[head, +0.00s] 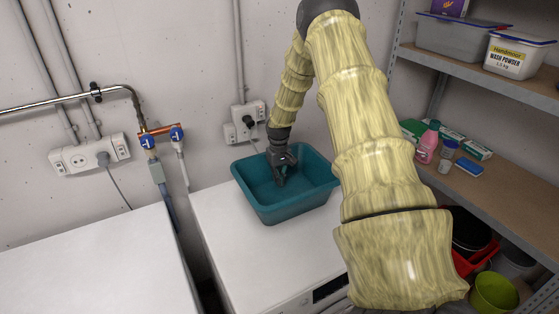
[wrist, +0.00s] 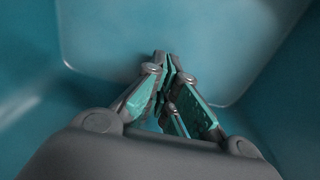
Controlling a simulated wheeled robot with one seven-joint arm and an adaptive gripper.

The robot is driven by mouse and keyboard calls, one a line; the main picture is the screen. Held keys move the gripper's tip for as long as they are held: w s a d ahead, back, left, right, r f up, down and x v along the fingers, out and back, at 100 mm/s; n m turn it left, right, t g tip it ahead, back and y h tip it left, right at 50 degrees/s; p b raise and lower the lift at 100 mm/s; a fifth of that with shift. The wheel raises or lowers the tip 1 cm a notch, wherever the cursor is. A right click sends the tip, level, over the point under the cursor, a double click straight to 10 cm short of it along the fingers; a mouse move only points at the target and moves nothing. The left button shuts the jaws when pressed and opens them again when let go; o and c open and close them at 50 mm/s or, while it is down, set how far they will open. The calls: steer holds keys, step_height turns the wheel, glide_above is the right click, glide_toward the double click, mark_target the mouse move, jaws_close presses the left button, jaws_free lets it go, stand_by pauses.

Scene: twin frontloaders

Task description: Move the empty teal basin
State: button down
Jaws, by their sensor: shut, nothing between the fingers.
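The teal basin (head: 283,206) sits on top of the right-hand white machine (head: 222,232), near the wall. It looks empty apart from my gripper. My gripper (head: 281,180) points down into the basin, with its fingers inside the rim. In the wrist view my gripper's fingertips (wrist: 168,62) are together with nothing between them. The basin's floor (wrist: 165,30) and side walls fill the wrist view around the fingers. Whether the fingertips touch the basin floor I cannot tell. My arm hides part of the basin's right side.
A second white machine (head: 95,265) stands at the left, its top clear, with a dark gap between the two. Blue-handled taps (head: 162,138) and sockets (head: 243,122) are on the wall. A shelf unit (head: 480,75) with bottles and boxes stands at the right.

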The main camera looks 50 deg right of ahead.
steer(key=shift+s+a+r, duration=0.2)
steer(key=shift+s+a, duration=0.15)
steer(key=shift+s, duration=0.4)
steer(key=shift+s+a+r, duration=0.2)
steer(key=shift+w+a+r+b, duration=0.1)
steer(key=shift+r+b, duration=0.1)
steer(key=shift+r, duration=0.3)
steer(key=shift+w+a+r+b, duration=0.1)
steer(key=shift+r+b, duration=0.1)
steer(key=shift+r, duration=0.3)
step_height(320, 180, up, 7)
steer(key=b, duration=0.2)
steer(key=shift+s+d+r, duration=0.15)
steer(key=shift+s+d, duration=0.05)
steer(key=shift+d, duration=0.1)
